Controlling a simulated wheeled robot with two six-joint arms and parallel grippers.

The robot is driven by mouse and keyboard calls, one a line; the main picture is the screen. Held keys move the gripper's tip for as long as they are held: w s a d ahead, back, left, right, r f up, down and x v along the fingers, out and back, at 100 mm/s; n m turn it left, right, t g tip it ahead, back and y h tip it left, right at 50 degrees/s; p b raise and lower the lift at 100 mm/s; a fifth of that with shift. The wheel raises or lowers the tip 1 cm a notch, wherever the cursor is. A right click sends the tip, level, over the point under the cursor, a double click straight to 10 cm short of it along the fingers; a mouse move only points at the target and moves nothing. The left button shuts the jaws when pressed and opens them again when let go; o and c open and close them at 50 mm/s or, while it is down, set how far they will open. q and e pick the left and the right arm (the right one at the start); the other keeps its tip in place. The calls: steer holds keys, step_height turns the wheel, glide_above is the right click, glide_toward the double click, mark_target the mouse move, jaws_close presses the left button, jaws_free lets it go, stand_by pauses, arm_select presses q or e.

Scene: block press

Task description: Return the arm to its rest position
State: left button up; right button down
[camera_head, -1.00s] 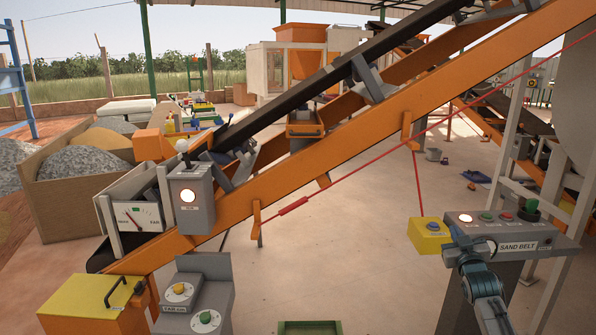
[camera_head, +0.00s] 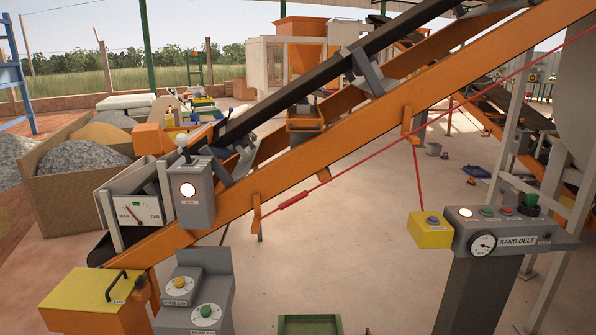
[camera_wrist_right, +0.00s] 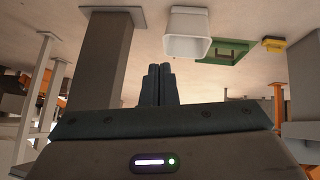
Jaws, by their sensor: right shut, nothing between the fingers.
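My right gripper (camera_wrist_right: 158,85) shows in the right wrist view, its two dark fingers closed together with nothing between them. It points at the open floor and touches nothing that I can see. My left gripper is not in view.
An orange conveyor (camera_head: 330,150) slopes up across the scene. A yellow box (camera_head: 88,300) and grey dial boxes (camera_head: 195,300) stand at front left. A green tray (camera_head: 310,319) lies at the bottom; a white bin (camera_wrist_right: 187,45) shows near it in the wrist view. The middle floor is clear.

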steer(key=s+a+f+g, duration=0.2)
steer(key=s+f, duration=0.3)
steer(key=s, duration=0.9)
steer(key=s+a+f+g, duration=0.2)
steer(key=s+f, duration=0.3)
steer(key=s, duration=0.9)
steer(key=s+a+f+g+y, duration=0.1)
steer(key=s+a+f+g, duration=0.2)
steer(key=s, duration=1.1)
step_height(320, 180, down, 3)
steer(key=shift+a+f, duration=0.1)
steer(key=shift+a, duration=0.15)
